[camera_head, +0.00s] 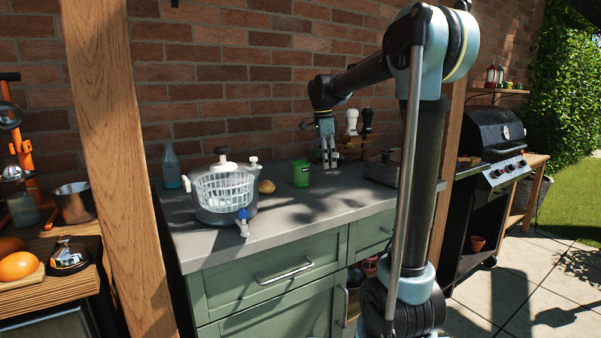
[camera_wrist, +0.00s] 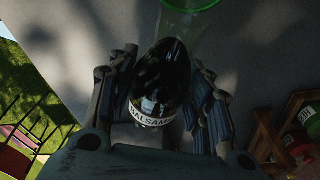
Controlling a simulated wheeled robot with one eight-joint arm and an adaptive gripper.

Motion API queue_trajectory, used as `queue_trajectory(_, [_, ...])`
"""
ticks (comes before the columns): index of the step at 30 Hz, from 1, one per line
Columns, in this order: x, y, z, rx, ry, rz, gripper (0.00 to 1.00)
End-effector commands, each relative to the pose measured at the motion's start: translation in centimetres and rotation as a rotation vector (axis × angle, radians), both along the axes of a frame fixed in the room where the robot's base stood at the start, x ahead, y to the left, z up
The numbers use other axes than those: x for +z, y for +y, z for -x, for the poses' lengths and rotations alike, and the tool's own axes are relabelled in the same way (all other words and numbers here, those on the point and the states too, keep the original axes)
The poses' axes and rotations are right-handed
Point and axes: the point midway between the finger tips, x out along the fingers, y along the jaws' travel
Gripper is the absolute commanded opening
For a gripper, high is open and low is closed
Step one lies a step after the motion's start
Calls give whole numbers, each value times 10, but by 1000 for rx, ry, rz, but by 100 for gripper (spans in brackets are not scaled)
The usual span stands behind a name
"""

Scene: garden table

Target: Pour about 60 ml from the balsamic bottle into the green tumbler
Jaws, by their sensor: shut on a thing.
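The balsamic bottle (camera_wrist: 158,85) is dark and glossy, with a white label reading "BALSAM". In the wrist view it lies between the fingers of my gripper (camera_wrist: 163,68), which is shut on it. The green tumbler (camera_head: 301,174) stands upright on the grey counter in the head view, just left of my gripper (camera_head: 329,158). In the wrist view part of the tumbler's green rim (camera_wrist: 190,4) shows at the top edge, beyond the bottle. In the head view the fingers largely hide the bottle, and its tilt is hard to tell.
A salad spinner with a white basket (camera_head: 224,188) stands left on the counter (camera_head: 290,215), with a round tan item (camera_head: 266,186) beside it. A wooden rack (camera_wrist: 268,137) with bottles is close on the right.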

Motion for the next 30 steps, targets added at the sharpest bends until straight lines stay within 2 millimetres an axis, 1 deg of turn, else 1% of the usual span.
queue_trajectory(19, [9, 10, 2, 1, -22, 114, 14])
queue_trajectory(30, [13, 10, 1, 0, -31, 166, 14])
